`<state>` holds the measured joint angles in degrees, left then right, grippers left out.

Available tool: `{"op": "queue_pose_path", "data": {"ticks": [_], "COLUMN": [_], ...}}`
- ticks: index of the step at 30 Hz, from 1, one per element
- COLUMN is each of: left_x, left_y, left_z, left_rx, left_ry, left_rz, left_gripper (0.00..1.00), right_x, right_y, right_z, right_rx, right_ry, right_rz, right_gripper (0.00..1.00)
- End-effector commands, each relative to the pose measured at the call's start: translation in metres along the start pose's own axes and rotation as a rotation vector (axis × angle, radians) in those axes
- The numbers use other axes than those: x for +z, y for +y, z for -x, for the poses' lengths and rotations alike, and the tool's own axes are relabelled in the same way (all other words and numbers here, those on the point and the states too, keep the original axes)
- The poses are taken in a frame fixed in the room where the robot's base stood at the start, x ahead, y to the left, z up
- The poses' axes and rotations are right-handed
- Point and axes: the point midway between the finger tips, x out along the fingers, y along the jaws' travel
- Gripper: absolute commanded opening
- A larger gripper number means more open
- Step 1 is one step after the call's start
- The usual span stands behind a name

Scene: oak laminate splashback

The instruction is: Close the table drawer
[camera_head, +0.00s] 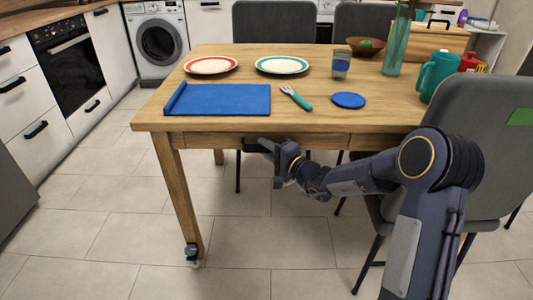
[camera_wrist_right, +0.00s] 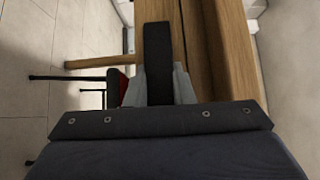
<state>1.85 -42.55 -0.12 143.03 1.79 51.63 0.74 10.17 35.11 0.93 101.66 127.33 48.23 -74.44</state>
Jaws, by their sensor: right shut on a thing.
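The wooden table (camera_head: 330,105) stands in front of me, its drawer front (camera_head: 310,140) just under the top's near edge. The head view does not clearly show how far the drawer stands out. My right gripper (camera_head: 266,145) reaches the drawer's dark handle from the right, below the table edge. In the right wrist view the black handle (camera_wrist_right: 158,50) runs between the two grey fingers of my right gripper (camera_wrist_right: 159,88), which is shut on it. The wooden drawer front (camera_wrist_right: 195,40) lies just right of the handle there. My left gripper is out of view.
A blue mat (camera_head: 220,100), two plates (camera_head: 282,65), a fork (camera_head: 296,98), a blue coaster (camera_head: 348,100) and a glass (camera_head: 341,65) are on the table. A grey chair (camera_head: 480,140) stands close to my right arm. The floor (camera_head: 110,200) at left is clear.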

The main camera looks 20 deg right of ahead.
Motion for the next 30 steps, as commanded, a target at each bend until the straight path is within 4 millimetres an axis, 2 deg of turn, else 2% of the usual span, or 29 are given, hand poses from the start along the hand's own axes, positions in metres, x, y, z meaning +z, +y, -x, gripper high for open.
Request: {"op": "queue_pose_path", "data": {"ticks": [4,5,9,20,30], "left_x": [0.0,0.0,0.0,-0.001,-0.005], "left_y": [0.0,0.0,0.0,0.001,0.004], "left_z": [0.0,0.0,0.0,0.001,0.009], "left_rx": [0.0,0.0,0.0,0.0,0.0], "left_ry": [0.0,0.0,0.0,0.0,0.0], "left_rz": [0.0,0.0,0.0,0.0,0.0], "left_gripper": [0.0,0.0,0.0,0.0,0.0], "right_x": [-0.004,-0.004,-0.004,-0.003,-0.003], "right_y": [-0.002,-0.003,-0.002,-0.002,-0.003], "right_z": [-0.001,-0.001,-0.001,0.005,0.059], "right_rx": [-0.004,-0.005,-0.004,-0.002,-0.002], "right_ry": [0.009,0.01,0.008,0.007,0.009], "right_rz": [0.002,0.002,0.002,0.001,0.001], "right_gripper": [0.0,0.24,0.43,0.44,0.44]}}
